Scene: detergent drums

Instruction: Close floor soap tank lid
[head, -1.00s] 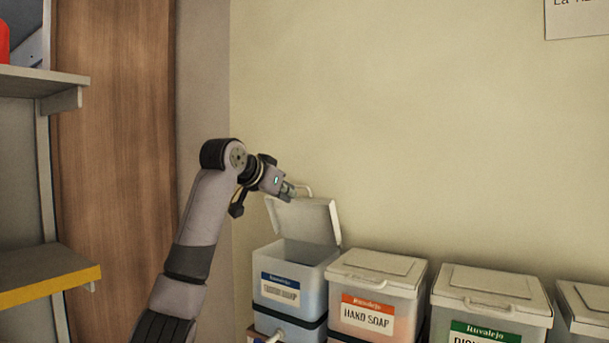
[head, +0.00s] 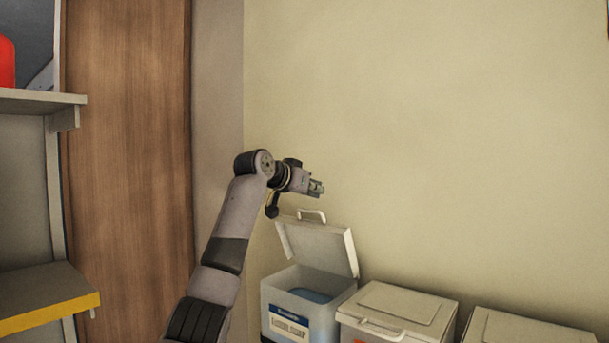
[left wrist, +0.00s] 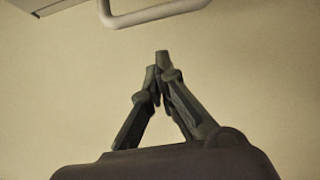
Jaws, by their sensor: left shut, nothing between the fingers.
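The floor soap tank (head: 285,312) is the leftmost white drum, with a blue label band and blue contents showing inside. Its lid (head: 318,246) stands raised and tilted back, with a handle (head: 312,214) on its upper edge. My left gripper (head: 322,188) is shut and empty, a little above the lid's handle in the head view. In the left wrist view the shut fingertips (left wrist: 162,58) point toward the handle (left wrist: 155,12), with a gap between them. Part of the lid (left wrist: 50,5) shows at the top left. My right gripper is not in view.
A hand soap drum (head: 395,312) with a closed lid stands right of the tank, and another closed drum (head: 525,328) beyond it. The wall is behind them. A shelf (head: 45,298) with a yellow edge is at left. Space above the drums is clear.

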